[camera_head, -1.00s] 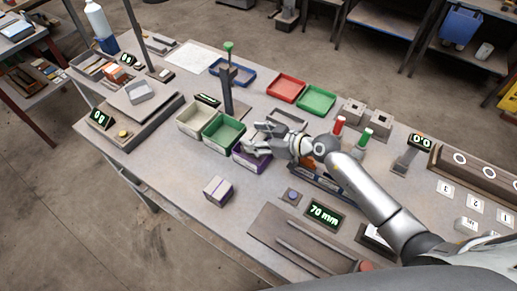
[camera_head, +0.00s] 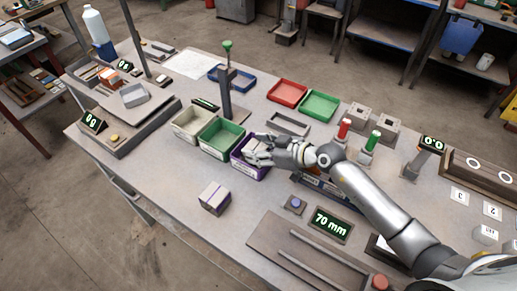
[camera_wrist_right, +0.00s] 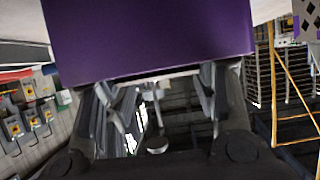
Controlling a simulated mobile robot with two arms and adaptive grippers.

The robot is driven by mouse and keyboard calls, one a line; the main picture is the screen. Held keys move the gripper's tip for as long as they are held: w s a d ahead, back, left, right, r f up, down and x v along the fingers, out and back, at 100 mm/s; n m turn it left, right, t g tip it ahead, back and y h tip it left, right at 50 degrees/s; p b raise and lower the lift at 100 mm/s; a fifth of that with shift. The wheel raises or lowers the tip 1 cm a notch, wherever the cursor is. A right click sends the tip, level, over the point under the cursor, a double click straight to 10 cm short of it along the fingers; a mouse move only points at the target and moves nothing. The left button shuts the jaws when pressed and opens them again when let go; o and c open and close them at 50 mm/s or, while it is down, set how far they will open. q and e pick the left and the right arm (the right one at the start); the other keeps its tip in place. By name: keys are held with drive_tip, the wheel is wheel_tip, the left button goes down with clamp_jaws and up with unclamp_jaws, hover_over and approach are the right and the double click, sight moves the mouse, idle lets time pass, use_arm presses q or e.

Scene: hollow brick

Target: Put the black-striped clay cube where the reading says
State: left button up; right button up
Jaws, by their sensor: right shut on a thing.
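My right gripper (camera_head: 258,152) is at the purple bin (camera_head: 238,168) beside the green one. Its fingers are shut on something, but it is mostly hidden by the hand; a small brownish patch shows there. In the right wrist view a large purple surface (camera_wrist_right: 150,38) fills the upper middle in front of the fingers (camera_wrist_right: 155,100). I cannot tell whether it is a bin wall or the held thing. No black-striped clay cube is clearly visible. A display (camera_head: 330,224) reads 70 mm. A pale box with a purple band (camera_head: 214,198) stands on the table. My left gripper is not in view.
A green bin (camera_head: 221,137) and a cream bin (camera_head: 190,125) stand left of the purple one. Red (camera_head: 288,93) and green (camera_head: 320,104) trays lie behind. A dark post (camera_head: 226,95) rises near the bins. The table's front left is clear.

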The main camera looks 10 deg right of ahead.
drive_tip(key=o, duration=1)
drive_tip(key=shift+f, duration=0.1)
drive_tip(key=v, duration=1.2)
drive_tip(key=shift+s, duration=0.1)
